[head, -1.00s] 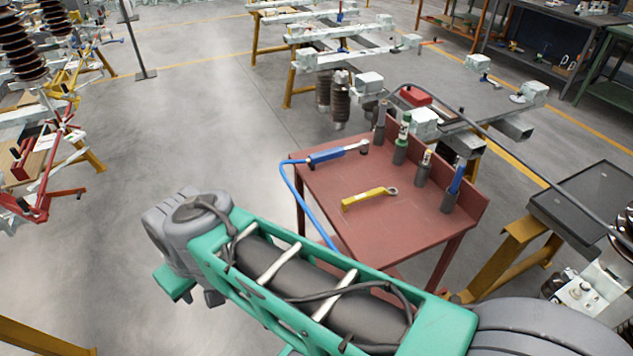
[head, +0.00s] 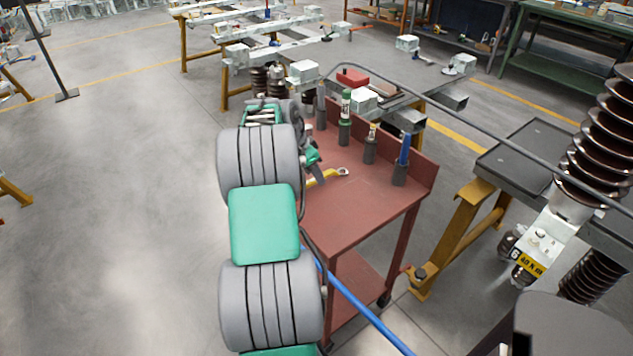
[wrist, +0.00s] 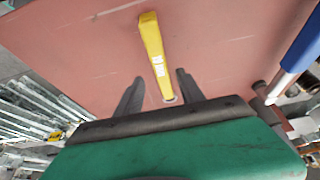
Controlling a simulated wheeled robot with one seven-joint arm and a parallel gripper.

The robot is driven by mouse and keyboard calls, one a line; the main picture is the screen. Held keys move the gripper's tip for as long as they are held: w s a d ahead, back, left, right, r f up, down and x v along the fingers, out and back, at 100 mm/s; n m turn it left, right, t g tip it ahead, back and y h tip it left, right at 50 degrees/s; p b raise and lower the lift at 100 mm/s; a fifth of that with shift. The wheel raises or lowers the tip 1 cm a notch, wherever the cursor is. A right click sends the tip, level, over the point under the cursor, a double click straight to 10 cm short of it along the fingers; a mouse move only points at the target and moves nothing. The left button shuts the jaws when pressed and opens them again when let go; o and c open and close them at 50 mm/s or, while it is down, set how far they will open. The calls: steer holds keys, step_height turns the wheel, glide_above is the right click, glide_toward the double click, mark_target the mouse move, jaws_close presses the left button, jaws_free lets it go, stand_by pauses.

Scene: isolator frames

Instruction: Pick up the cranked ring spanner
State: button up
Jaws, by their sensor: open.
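The cranked ring spanner, yellow with a grey ring end, lies on the red-brown table of the trolley. In the head view its ring end and part of its yellow shank (head: 326,177) show, and my arm hides the rest. In the wrist view its yellow shank (wrist: 154,50) runs down the picture, and its grey end shows between my fingers, partly behind the gripper body. My gripper (wrist: 160,90) is open, with one dark finger on each side of the spanner's line. It also shows partly in the head view (head: 317,168). I cannot tell its height above the table.
The trolley table (head: 365,205) has a raised back edge. Several holders stand along it, with a green tool (head: 345,105) and a blue-handled tool (head: 405,150).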

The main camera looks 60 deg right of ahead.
steer(key=x, duration=0.4)
steer(key=shift+d+r, duration=0.1)
steer(key=shift+d, duration=0.2)
steer(key=shift+w, duration=0.1)
steer(key=shift+c, duration=0.5)
jaws_close()
stand_by(0.4)
